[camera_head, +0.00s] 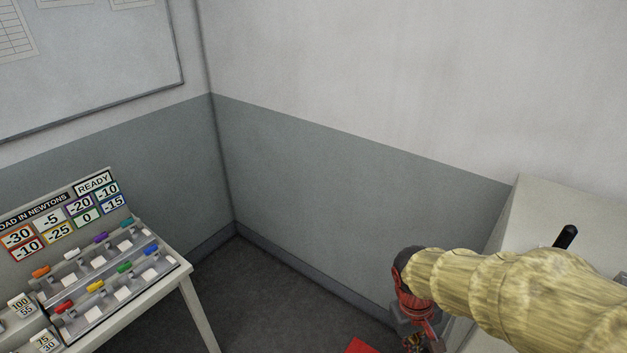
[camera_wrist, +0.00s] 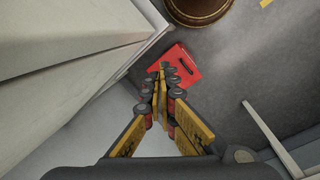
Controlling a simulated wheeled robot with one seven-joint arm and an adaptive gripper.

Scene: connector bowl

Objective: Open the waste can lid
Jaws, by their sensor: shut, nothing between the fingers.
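A red, square-topped object with a dark slot or handle, which looks like the waste can lid (camera_wrist: 186,68), is on the floor side of the wrist view, beyond my fingertips. Only a red corner (camera_head: 361,347) shows at the bottom edge of the head view. The lid looks shut, lying flat. My gripper (camera_wrist: 163,88) is shut and empty, its fingertips overlapping the near left edge of the red top in the picture. I cannot tell whether they touch. In the head view my gripper (camera_head: 418,338) points down at the lower right, partly cut off.
A pale cabinet (camera_head: 520,215) stands close on the right, with a black handle-like part on top. A brown round container (camera_wrist: 200,8) is beyond the red top. A table (camera_head: 170,280) with a labelled connector rack is at left. Dark floor between is clear.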

